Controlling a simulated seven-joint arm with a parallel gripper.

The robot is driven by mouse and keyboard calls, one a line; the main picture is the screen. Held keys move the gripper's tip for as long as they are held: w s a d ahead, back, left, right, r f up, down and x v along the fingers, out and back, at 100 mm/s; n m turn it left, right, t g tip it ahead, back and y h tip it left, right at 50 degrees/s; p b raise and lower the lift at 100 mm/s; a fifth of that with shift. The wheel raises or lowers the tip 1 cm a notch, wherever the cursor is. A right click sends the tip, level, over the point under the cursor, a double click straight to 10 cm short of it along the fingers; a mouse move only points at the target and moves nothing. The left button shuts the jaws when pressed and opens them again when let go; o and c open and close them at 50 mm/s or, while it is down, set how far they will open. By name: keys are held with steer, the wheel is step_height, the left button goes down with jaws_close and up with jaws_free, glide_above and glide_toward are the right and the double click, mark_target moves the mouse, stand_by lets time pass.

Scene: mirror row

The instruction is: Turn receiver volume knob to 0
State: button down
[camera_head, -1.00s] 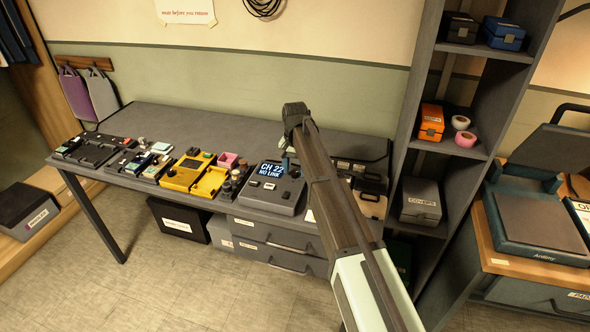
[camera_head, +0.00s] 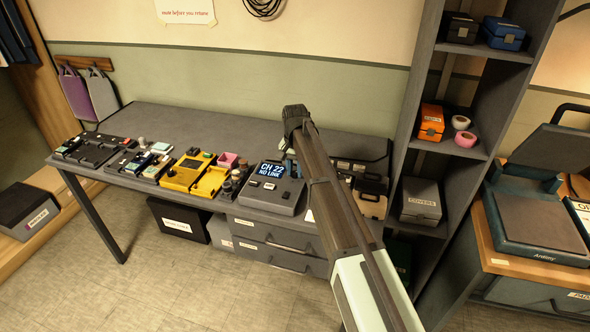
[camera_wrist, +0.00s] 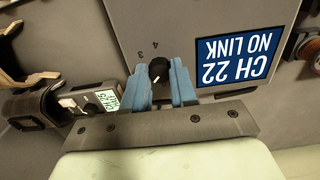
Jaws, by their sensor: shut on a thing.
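The grey receiver (camera_head: 284,200) sits on the table with a lit blue screen (camera_head: 271,170) reading "CH 22 NO LINK". In the wrist view the receiver panel (camera_wrist: 170,25) appears upside down, with the screen (camera_wrist: 243,55) at the right. The black volume knob (camera_wrist: 158,69) is between my gripper's blue fingertips (camera_wrist: 160,76), which are shut on it. The numbers 3 and 4 show beside the knob; a 0 mark is not visible. A small pale pointer mark shows on the knob, but its exact setting is hard to read.
A yellow case (camera_head: 190,174) and several small devices stand left of the receiver. A grey shelf unit (camera_head: 416,120) rises close to the right of my arm. In the wrist view a small device (camera_wrist: 92,102) with a lit display lies at the left.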

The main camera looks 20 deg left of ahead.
mark_target(295, 172)
steer(key=shift+n, duration=0.3)
steer(key=n, duration=0.4)
steer(key=shift+n, duration=2.1)
steer(key=c, duration=0.9)
jaws_free()
steer(key=shift+r, duration=0.15)
step_height(295, 172, up, 14)
steer(key=shift+f, duration=0.2)
